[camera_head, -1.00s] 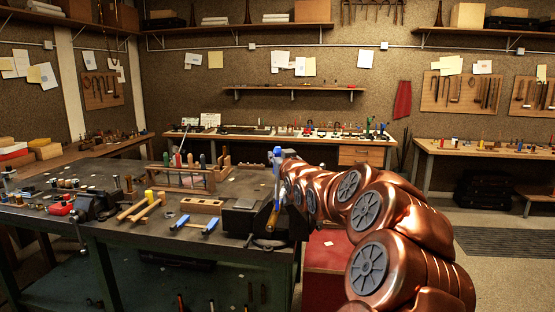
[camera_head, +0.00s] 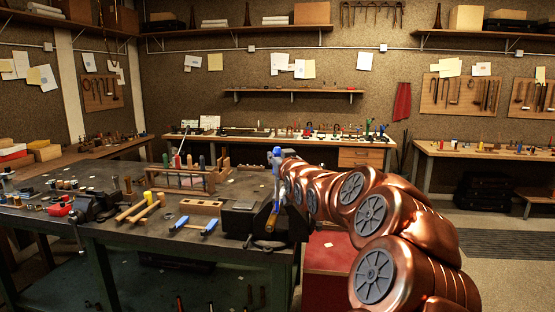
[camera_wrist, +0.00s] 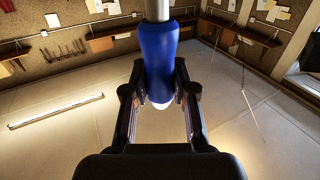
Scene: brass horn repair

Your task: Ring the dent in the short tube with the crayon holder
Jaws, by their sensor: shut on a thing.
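The crayon holder (camera_wrist: 158,50) has a blue body and a grey metal shaft. In the wrist view, my gripper (camera_wrist: 160,92) is shut on its blue body, with a pale rounded end showing between the fingers. In the head view the blue body (camera_head: 277,153) stands nearly upright at the right end of the dark workbench (camera_head: 150,232), where my arm ends. A small brass-coloured piece (camera_head: 271,223) shows below it, beside a dark vise-like block (camera_head: 240,219); I cannot tell whether this is the short tube. No dent can be made out, nor whether the holder touches anything.
A red cabinet (camera_head: 324,270) stands right of the bench. Open floor lies further right.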

